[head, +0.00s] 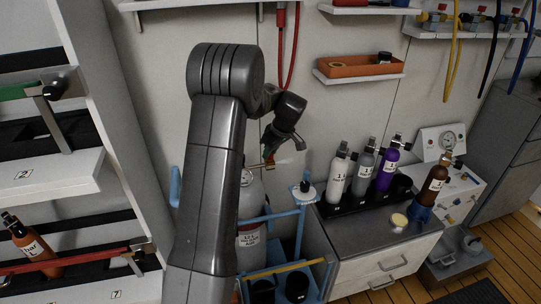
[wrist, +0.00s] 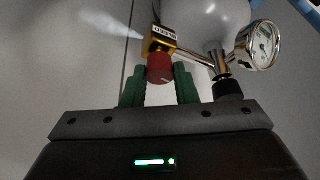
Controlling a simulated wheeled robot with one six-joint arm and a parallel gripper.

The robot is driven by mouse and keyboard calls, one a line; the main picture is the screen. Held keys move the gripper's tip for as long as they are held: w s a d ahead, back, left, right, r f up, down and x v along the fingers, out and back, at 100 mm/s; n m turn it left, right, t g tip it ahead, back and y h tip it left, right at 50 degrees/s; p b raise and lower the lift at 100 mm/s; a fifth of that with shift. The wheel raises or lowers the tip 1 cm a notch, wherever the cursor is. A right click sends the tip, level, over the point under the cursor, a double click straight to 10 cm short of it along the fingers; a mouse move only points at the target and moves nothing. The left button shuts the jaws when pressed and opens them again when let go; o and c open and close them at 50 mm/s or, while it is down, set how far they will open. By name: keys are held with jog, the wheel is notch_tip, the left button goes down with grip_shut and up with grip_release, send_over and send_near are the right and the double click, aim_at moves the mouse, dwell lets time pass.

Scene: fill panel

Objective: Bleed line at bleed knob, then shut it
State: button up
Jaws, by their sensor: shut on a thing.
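The red bleed knob (wrist: 160,70) sits on a brass block marked BLEED (wrist: 160,41) in the wrist view. The green fingers of my gripper (wrist: 160,76) stand on both sides of the knob and are shut on it. A white jet of vapour (wrist: 112,24) sprays left from the block. A brass pipe joins the block to a fitting with a round gauge (wrist: 263,45); its reading is too small to tell. In the head view, my gripper (head: 271,156) is at the top of a grey cylinder (head: 251,205), partly hidden by my arm.
The cylinder stands in a blue frame (head: 299,240). To the right, a cabinet (head: 375,250) carries several bottles and a yellowish disc (head: 399,220). A rack (head: 60,180) stands at the left. An orange tray (head: 358,67) and red hose (head: 290,50) are on the wall.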

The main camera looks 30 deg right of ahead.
jog(key=shift+n+y, duration=0.4)
jog(key=shift+n, duration=0.7)
jog(key=shift+b, duration=0.3)
jog(key=o, duration=1)
jog(key=shift+d+r, duration=0.1)
jog(key=v, duration=1.3)
jog(key=shift+r+p, duration=0.35)
jog(key=shift+p, duration=0.1)
jog(key=shift+w+d, duration=0.1)
